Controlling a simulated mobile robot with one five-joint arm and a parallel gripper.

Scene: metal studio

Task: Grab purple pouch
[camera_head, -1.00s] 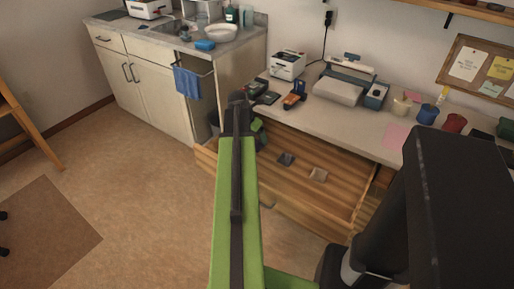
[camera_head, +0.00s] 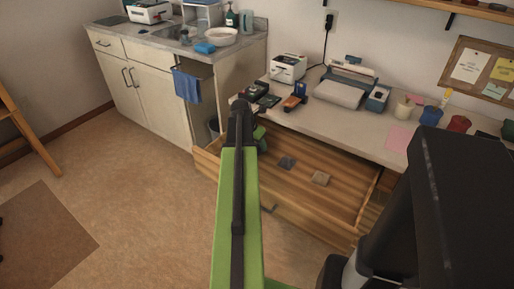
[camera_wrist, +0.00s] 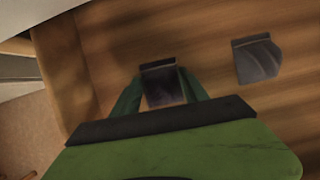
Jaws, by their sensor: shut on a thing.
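In the wrist view, my gripper (camera_wrist: 161,92) has its two green fingers on either side of a small dark, purplish pouch (camera_wrist: 163,86) with a grey flap at its top edge. The fingers are shut on it, inside the open wooden drawer (camera_wrist: 105,50). Whether the pouch is clear of the drawer bottom I cannot tell. In the head view my arm hides this pouch, and only a bit of the green gripper (camera_head: 260,134) shows at the drawer's left end.
A blue towel (camera_head: 187,84) hangs at the left cabinet. The floor at left is open.

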